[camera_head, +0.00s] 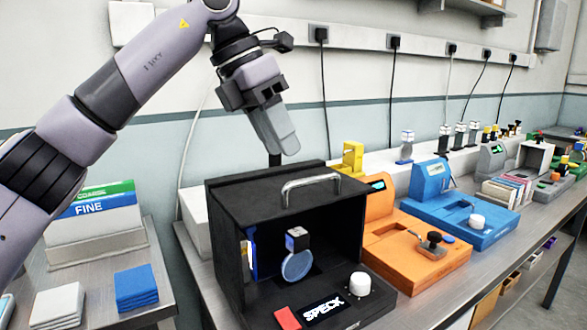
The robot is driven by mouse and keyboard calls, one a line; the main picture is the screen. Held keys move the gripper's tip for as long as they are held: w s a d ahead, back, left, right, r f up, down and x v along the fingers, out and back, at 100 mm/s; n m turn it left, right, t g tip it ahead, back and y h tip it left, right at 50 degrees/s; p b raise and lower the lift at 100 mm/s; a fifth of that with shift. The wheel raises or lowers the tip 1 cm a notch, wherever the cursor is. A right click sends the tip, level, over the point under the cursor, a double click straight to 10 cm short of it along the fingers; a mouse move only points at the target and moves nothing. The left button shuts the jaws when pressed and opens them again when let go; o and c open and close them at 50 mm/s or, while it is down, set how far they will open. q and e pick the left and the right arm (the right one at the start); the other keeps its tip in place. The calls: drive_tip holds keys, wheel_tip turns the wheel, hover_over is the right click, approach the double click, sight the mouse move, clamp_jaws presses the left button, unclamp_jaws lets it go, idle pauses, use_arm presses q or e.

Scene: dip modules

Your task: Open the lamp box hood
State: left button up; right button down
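The black lamp box (225,235), marked SPECK on its front ledge, stands on the metal bench. Its front side is open to view, showing a small dark-and-white cube and a pale blue round disc (297,265) inside. A black top panel, the hood (255,188), carries a silver bar handle (311,186) near its front edge. My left gripper (285,143) hangs above and behind the handle, apart from it, pointing down. Its grey fingers overlap in this view, so their opening is hidden. Nothing shows held in it. My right gripper is not in view.
An orange module (415,262) and a blue module (470,212) stand to the right of the box. A white knob (359,284) and a red block (287,318) sit on the front ledge. Sponges and a FINE block (88,215) lie on the left table.

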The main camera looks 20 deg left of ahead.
sight(293, 182)
use_arm(q)
drive_tip(key=x, duration=0.5)
drive_tip(key=shift+f, duration=0.15)
clamp_jaws()
